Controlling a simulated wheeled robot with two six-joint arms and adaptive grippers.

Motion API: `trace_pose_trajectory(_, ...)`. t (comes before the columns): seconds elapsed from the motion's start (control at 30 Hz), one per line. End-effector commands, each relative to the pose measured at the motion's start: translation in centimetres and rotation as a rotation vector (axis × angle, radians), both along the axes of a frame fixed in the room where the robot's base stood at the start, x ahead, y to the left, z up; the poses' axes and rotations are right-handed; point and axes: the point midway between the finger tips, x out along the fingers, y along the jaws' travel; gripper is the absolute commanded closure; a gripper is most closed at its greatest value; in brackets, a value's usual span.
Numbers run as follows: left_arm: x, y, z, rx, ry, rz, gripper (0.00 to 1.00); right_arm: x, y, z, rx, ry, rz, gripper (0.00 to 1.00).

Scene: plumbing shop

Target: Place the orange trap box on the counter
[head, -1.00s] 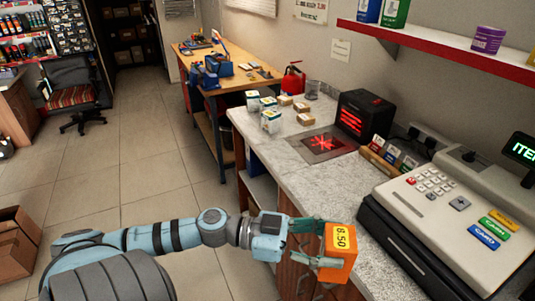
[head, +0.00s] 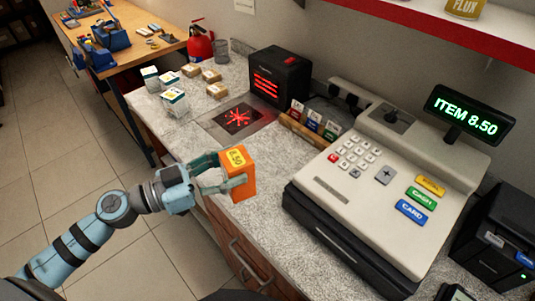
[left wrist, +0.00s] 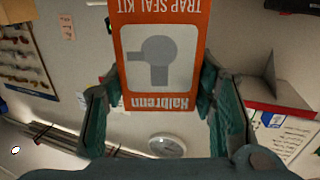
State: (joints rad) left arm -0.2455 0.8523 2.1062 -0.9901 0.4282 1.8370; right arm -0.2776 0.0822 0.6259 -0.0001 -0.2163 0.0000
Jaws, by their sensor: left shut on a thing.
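The orange trap box (head: 240,183) has a yellow 8.50 label and is held in my left gripper (head: 226,172), whose fingers are shut on its sides. In the head view it appears over the front edge of the speckled grey counter (head: 275,215), left of the cash register; I cannot tell whether it touches the top. In the left wrist view the orange box (left wrist: 192,55) shows an upside-down "Trap seal kit" face between the fingers (left wrist: 160,105). My right gripper is out of view.
The cash register (head: 375,190) stands at right, its display (head: 468,115) reading ITEM 8.50. A scanner plate with a red star (head: 238,118), a black scanner box (head: 280,75) and several small boxes (head: 175,102) are farther back.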

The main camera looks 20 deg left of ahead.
Motion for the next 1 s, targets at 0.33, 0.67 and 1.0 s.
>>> trace_pose_trajectory(0.33, 8.7, 3.3, 5.6, 0.0, -0.003, 0.259, 0.95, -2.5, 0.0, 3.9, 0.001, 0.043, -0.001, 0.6)
trace_pose_trajectory(0.67, 9.2, 3.5, -5.9, -0.003, 0.012, 0.27, 0.95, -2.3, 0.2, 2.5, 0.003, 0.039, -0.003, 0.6)
trace_pose_trajectory(1.0, 8.9, 3.6, -12.9, 0.003, 0.007, 0.269, 0.95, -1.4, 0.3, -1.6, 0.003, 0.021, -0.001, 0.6)
